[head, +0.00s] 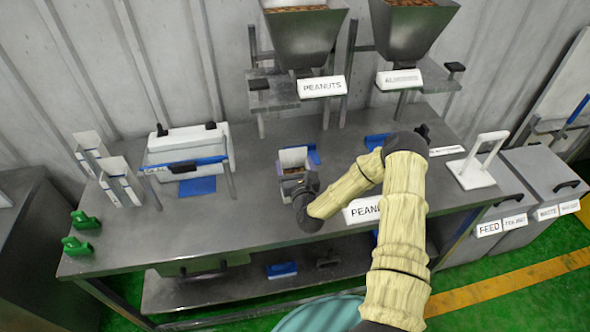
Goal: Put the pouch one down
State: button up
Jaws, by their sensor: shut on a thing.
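The pouch (292,159) is pale, with an open top and brown contents like nuts. It stands upright in the middle of the steel bench, below the peanuts hopper (303,40). My gripper (297,180) is at the near side of the pouch, at the end of my cream-sleeved arm. It is shut on the pouch. The fingers are small and partly hidden by the wrist. Blue parts show beside and behind the pouch. I cannot tell whether its base touches the bench top or a blue holder.
The steel bench (235,215) has free room left of the pouch. A white sealer-like device (188,148) with a blue pad stands left. White holders (120,180) and green clips (78,245) are at the left end. A second hopper (412,28) and a white stand (478,165) are right.

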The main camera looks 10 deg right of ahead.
jog(key=shift+f, duration=1)
jog(key=shift+f, duration=0.15)
jog(key=o, duration=1.7)
jog(key=shift+a, duration=0.1)
jog(key=s+b, duration=0.3)
jog(key=s, duration=0.9)
jog(key=shift+b, duration=0.3)
